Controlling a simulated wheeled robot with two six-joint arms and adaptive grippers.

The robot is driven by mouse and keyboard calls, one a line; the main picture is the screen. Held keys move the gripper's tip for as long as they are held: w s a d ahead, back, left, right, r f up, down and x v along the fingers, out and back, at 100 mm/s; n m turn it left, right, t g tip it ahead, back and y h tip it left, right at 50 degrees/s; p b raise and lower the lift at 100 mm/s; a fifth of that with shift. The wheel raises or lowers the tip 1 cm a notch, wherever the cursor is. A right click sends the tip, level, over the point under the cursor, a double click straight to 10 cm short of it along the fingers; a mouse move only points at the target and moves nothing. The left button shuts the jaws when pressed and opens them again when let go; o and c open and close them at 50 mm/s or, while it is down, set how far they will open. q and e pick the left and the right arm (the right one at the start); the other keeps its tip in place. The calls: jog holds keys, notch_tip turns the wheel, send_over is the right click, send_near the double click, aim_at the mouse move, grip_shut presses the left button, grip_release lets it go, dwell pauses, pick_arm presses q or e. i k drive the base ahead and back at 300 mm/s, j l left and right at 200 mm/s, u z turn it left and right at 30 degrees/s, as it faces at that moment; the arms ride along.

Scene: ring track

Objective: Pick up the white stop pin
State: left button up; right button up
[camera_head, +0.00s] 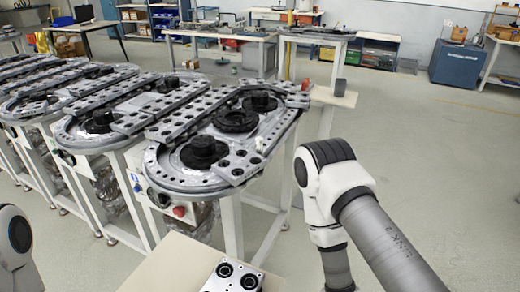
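A small whitish upright piece (259,144) stands at the right inner side of the nearest ring track (165,180). It looks like the white stop pin, but it is too small to be certain. My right arm comes in from the right, with its elbow to the right of the track, and its lower part runs out of the bottom edge. Only a white and black joint of my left arm shows at the bottom left. Neither gripper is in view.
A beige table (170,268) at the bottom centre carries a metal block with black round parts (232,278). Black round hubs (204,150) sit inside the track. A grey cylinder (340,87) stands on a small shelf behind. The floor at right is clear.

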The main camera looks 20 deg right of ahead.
aim_at(259, 141)
jog(key=k+u, duration=0.35)
jog(key=k+j+u, duration=0.55)
jog(key=k+u, duration=0.15)
jog(key=i+l+u, duration=0.1)
jog(key=l+u, duration=0.15)
jog(key=l, duration=1.4)
jog(key=l+u, duration=0.25)
jog(key=l, duration=1.35)
